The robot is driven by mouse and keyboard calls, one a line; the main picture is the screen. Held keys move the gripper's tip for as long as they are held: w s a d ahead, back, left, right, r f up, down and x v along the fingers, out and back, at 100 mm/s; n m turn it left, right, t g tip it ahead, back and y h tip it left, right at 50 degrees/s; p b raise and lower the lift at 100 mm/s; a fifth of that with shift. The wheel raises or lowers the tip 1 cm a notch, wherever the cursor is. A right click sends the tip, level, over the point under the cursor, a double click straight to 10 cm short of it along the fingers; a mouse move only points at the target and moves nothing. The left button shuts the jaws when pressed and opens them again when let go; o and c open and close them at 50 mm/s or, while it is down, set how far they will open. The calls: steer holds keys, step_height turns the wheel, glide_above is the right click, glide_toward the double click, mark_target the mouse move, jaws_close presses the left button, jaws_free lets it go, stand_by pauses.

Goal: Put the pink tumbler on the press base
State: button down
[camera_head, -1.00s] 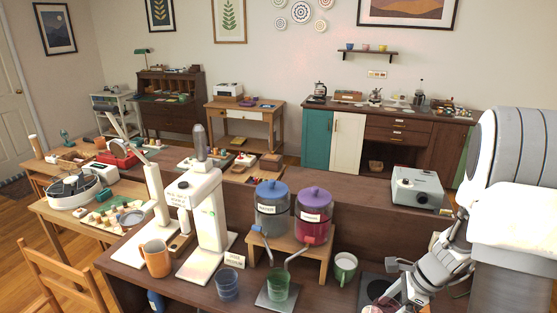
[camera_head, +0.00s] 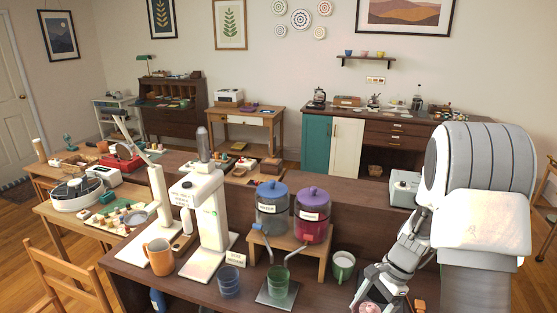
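A pink tumbler (camera_head: 368,307) shows in part at the bottom edge of the head view, right of the green mug. My gripper (camera_head: 376,298) is at it, with fingers close around or beside it; I cannot tell whether they grip it. A white lever press (camera_head: 157,205) stands at the left of the counter, its flat white base (camera_head: 146,262) partly behind an orange mug (camera_head: 158,258). Beside it is a second white machine (camera_head: 211,215) with a grey top and its own flat base (camera_head: 205,262). Which one is the press is not certain.
A blue tumbler (camera_head: 229,281), a green tumbler (camera_head: 277,283) on a metal plate and a green mug (camera_head: 342,267) stand between my gripper and the machines. A wooden stand (camera_head: 318,250) holds two dispensers, with spouts reaching forward. A small sign (camera_head: 235,259) stands by the second machine.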

steer(key=w+a+n+g+h, duration=0.2)
steer(key=a+n, duration=0.4)
steer(key=n, duration=0.8)
steer(key=shift+a+r+g+h, duration=0.35)
steer(key=shift+g+h, duration=0.15)
steer(key=shift+h, duration=0.7)
steer(key=shift+w+d, duration=0.1)
